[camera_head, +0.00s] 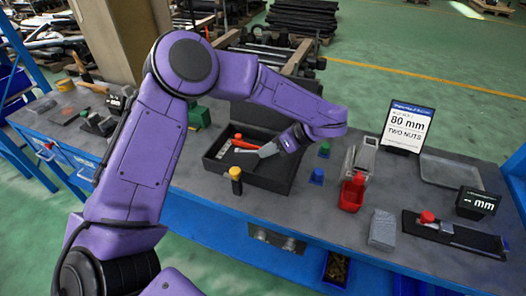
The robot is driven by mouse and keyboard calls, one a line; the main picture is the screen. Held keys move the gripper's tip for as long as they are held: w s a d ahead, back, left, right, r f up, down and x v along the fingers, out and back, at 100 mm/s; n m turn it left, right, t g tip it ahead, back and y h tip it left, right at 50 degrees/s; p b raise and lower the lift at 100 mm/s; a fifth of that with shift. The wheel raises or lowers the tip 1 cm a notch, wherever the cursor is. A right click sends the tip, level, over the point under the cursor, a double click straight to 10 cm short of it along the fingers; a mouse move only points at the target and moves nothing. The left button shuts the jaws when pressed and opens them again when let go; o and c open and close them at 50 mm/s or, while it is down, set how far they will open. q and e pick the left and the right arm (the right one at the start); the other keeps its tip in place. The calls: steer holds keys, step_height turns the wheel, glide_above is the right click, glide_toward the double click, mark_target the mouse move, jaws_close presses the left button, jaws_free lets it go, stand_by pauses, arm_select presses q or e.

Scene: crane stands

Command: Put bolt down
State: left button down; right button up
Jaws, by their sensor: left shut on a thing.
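My left gripper (268,150) reaches in from the right end of my purple arm and points down and left over an open black case (273,180). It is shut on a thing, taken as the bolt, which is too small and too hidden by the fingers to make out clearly. A red-handled tool (238,143) lies in the case just left of the fingers. My right gripper is not in view.
A yellow-topped black tool (235,180) stands by the case's front edge. Blue pieces (317,176), a red holder (353,192), a grey block (383,229) and an "80 mm TWO NUTS" sign (406,127) are to the right. A grey tray (450,172) looks empty.

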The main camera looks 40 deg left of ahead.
arm_select(q)
steer(key=f+p, duration=0.1)
steer(key=a+f, duration=0.1)
steer(key=f, duration=0.1)
steer(key=f+p, duration=0.1)
steer(key=f, duration=0.1)
steer(key=shift+w+a+f+p, duration=0.1)
steer(key=shift+w+a+p, duration=0.2)
steer(key=shift+a, duration=0.1)
steer(key=shift+f, duration=0.15)
steer(key=c, duration=1.2)
jaws_free()
steer(key=b+v, duration=0.4)
steer(key=v, duration=0.8)
steer(key=shift+d+b, duration=0.1)
steer(key=shift+b, duration=0.25)
